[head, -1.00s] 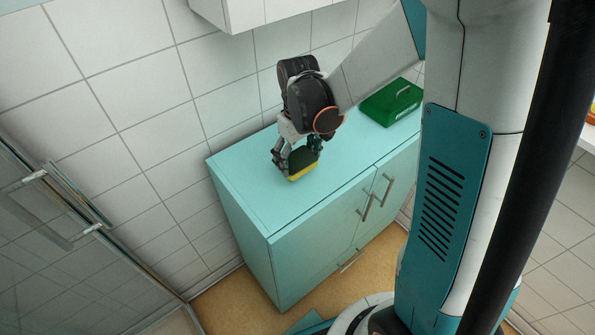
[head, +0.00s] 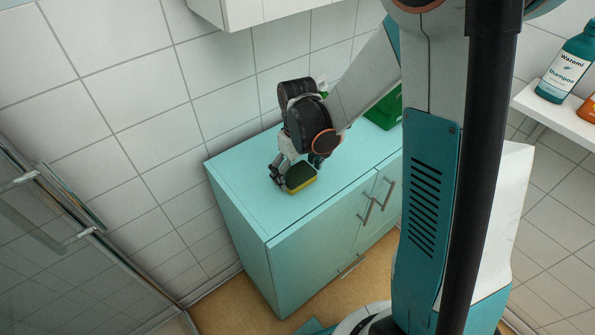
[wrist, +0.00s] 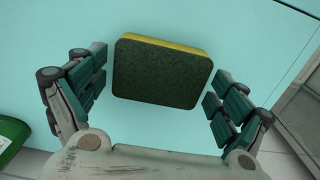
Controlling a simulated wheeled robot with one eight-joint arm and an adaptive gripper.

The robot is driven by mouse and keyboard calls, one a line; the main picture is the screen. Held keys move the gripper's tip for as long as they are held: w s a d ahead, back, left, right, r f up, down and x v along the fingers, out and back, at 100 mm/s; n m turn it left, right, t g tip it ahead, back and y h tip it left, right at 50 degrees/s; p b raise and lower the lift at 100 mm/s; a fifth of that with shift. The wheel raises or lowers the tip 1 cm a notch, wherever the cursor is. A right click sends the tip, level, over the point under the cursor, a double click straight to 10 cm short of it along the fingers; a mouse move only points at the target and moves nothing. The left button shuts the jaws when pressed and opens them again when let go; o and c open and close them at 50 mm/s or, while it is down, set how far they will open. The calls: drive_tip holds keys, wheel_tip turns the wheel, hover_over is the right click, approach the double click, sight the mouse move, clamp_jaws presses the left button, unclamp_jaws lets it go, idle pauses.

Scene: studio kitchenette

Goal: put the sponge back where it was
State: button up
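The sponge (head: 301,178), dark green on one face and yellow on the rest, is on the turquoise cabinet top (head: 240,178), near its front edge. In the wrist view the sponge (wrist: 162,74) lies between my fingers, green face towards the camera. My gripper (head: 296,168) is low over the cabinet top, right at the sponge. In the wrist view my gripper (wrist: 157,82) is open, its fingers on either side of the sponge with a narrow gap visible at each. The sponge's underside is hidden.
A green box (head: 383,112) stands on the cabinet top to the right, partly behind my arm; its edge shows in the wrist view (wrist: 10,138). A tiled wall is behind, a white wall cupboard (head: 245,12) above. The cabinet top's left end is clear.

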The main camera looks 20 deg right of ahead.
sight(298, 173)
drive_tip(key=shift+r, duration=0.1)
idle(0.3)
wheel_tip(298, 173, up, 12)
drive_tip(key=p, duration=0.4)
drive_tip(key=s+r+m+t, duration=0.3)
drive_tip(key=s+r+t, duration=0.4)
drive_tip(key=s+r, duration=0.5)
drive_tip(key=shift+s+m, duration=0.3)
drive_tip(key=shift+s, duration=1.2)
